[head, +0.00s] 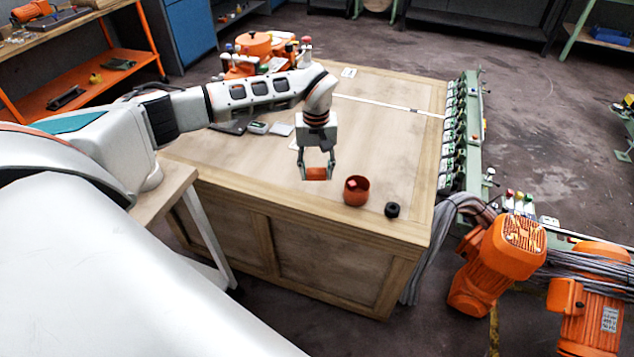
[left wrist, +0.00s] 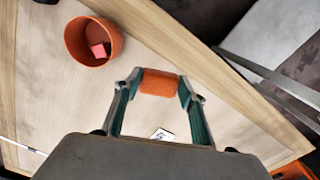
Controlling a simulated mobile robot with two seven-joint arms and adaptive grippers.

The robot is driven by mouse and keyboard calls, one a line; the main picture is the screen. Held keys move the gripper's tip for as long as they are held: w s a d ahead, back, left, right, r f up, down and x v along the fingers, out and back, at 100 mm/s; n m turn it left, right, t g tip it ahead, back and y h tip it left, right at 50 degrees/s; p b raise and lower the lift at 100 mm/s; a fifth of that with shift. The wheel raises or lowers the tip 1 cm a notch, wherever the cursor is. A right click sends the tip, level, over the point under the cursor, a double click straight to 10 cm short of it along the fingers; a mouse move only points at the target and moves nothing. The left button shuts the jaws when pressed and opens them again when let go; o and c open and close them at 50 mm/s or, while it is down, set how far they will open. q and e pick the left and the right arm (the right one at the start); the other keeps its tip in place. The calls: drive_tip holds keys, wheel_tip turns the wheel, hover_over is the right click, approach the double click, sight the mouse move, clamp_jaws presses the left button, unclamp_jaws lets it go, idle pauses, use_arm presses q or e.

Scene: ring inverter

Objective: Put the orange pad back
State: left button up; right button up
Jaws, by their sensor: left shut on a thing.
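The orange pad (head: 316,174) is held between the fingertips of my left gripper (head: 317,171), above the wooden bench near its front edge. In the left wrist view the pad (left wrist: 160,82) spans the gap between the two fingers, and the gripper (left wrist: 158,88) is shut on it. An orange-brown round cup (head: 356,191) stands on the bench just right of the gripper, with a small red block (head: 351,184) inside. In the left wrist view the cup (left wrist: 76,42) is at upper left, apart from the pad. My right gripper is not in view.
A black ring-shaped piece (head: 392,210) lies right of the cup near the corner of the wooden bench (head: 390,110). Dark flat items (head: 232,126) and an orange machine (head: 258,45) are at the back left. Green machinery (head: 468,125) lines the right edge.

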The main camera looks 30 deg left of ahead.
sight(317, 190)
use_arm(q)
drive_tip(key=shift+f, duration=2.2)
drive_tip(key=shift+f, duration=0.1)
drive_tip(key=o, duration=1.2)
drive_tip(key=shift+f, duration=0.1)
drive_tip(key=shift+o, duration=0.2)
